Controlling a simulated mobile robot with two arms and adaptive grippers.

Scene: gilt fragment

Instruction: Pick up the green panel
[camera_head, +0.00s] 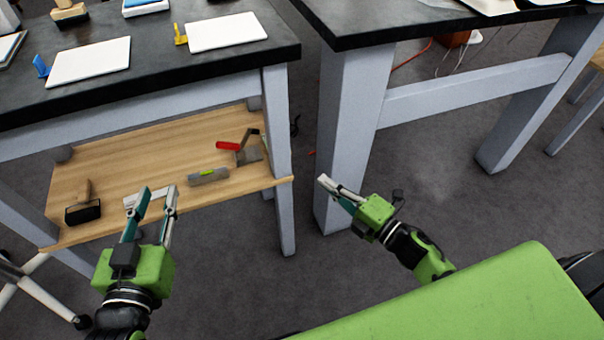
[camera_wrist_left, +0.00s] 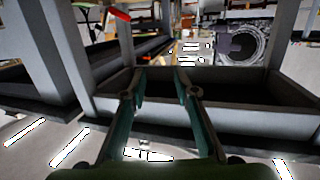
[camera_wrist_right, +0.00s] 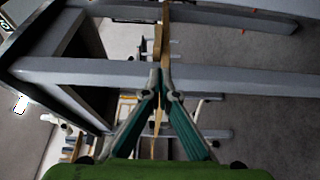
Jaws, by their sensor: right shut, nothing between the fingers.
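I cannot make out a separate green panel in any of the views. My left gripper (camera_head: 157,190) is open, in front of the wooden lower shelf in the head view. Its two fingers stand apart with nothing between them in the left wrist view (camera_wrist_left: 159,74). My right gripper (camera_head: 324,181) is shut and empty, close to the grey leg of the right table. Its fingertips meet in the right wrist view (camera_wrist_right: 161,76).
White boards (camera_head: 90,62) lie on the dark left tabletop (camera_head: 150,75). The wooden shelf (camera_head: 110,165) below holds a red-handled trowel (camera_head: 228,146), a grey level (camera_head: 208,177) and a black-headed brush (camera_head: 83,210). Table legs (camera_head: 345,150) stand near both grippers.

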